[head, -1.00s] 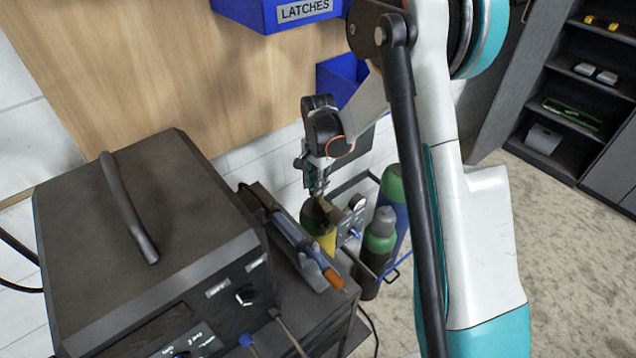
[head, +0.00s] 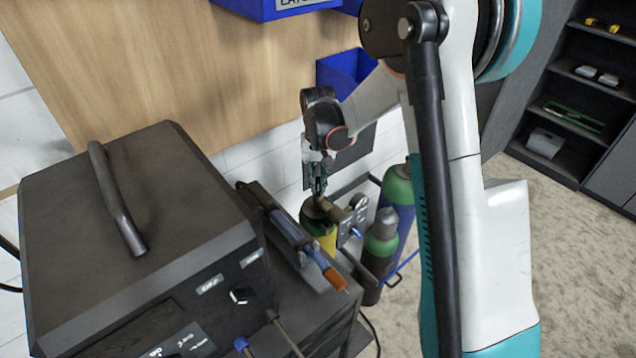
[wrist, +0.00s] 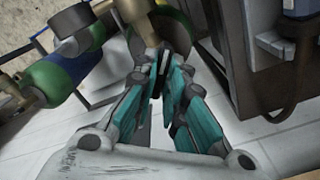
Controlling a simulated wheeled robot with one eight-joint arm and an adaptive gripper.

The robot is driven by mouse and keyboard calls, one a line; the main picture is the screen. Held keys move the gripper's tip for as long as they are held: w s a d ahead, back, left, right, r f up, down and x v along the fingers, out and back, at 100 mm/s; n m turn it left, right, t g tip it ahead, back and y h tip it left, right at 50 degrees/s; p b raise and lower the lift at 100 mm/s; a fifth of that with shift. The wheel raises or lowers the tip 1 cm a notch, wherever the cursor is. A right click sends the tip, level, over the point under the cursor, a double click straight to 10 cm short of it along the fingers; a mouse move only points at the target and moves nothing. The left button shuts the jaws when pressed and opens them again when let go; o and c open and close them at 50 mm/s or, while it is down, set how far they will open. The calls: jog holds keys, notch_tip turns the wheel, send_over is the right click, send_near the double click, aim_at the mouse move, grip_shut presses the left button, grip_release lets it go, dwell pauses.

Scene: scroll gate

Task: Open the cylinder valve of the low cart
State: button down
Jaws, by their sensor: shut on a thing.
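The low cart (head: 372,188) stands by the wall and carries gas cylinders. The nearest is a yellow cylinder (head: 322,236) with a green shoulder and a brass valve (head: 328,208) on top; a regulator with a gauge sits beside it. My gripper (head: 319,190) reaches down from above to this valve. In the wrist view its teal fingers (wrist: 164,70) are close together at the valve (wrist: 138,22), shut on a small part of it. The fingers hide most of the gripped part.
A dark welding machine (head: 130,230) and a torch (head: 300,245) with an orange tip stand close on the left. A green-topped dark cylinder (head: 378,250) and a blue cylinder (head: 398,200) stand right of the valve. A blue bin (head: 345,70) hangs above. Open floor lies right.

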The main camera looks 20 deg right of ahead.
aim_at(318, 183)
jog(key=n+b, duration=0.1)
jog(key=n, duration=0.4)
jog(key=shift+n, duration=0.3)
jog(key=n+b, duration=0.1)
jog(key=n, duration=0.5)
jog(key=n+b, duration=0.1)
jog(key=n, duration=0.6)
dwell(0.4)
jog(key=c, duration=1.7)
grip_release()
jog(key=shift+o, duration=0.2)
jog(key=shift+r, duration=0.15)
notch_tip(318, 183, up, 12)
